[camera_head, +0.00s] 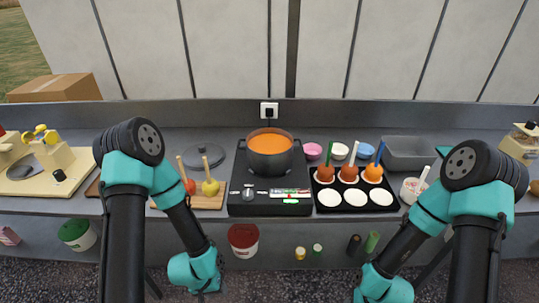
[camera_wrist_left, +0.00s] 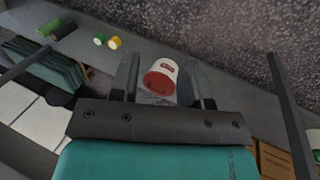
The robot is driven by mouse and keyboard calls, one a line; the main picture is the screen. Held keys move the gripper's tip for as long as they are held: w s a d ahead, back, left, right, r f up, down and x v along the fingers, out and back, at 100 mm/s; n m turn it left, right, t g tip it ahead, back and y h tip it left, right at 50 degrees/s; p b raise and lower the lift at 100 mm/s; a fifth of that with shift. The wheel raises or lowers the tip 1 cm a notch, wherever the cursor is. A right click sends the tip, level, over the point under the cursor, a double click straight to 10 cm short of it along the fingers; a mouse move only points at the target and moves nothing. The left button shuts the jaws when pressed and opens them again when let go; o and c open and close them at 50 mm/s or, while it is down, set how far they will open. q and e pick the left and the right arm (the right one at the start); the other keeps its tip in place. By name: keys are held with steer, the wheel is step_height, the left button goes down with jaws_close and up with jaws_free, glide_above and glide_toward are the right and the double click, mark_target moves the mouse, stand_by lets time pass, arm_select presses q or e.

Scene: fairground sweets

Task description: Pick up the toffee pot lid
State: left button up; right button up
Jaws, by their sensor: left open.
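The toffee pot lid (camera_head: 205,158) is a dark grey disc with a raised knob. It lies on the counter behind the apples, left of the burner. The dark pot (camera_head: 269,163) stands uncovered on the burner, full of orange toffee (camera_head: 268,143). My left gripper (camera_wrist_left: 160,66) is open and empty in the left wrist view. It is low in front of the counter, well below and nearer than the lid. The lid is not in the left wrist view. My right wrist shows at the bottom of the head view, but its fingers are out of frame.
Two apples on sticks stand on a wooden board (camera_head: 215,202) in front of the lid. A black tray (camera_head: 330,206) with coated apples stands right of the burner (camera_head: 256,208). A red-lidded bucket (camera_head: 243,240) sits below the counter, beyond my left fingers.

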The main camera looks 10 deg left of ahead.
arm_select(q)
steer(key=o, duration=0.4)
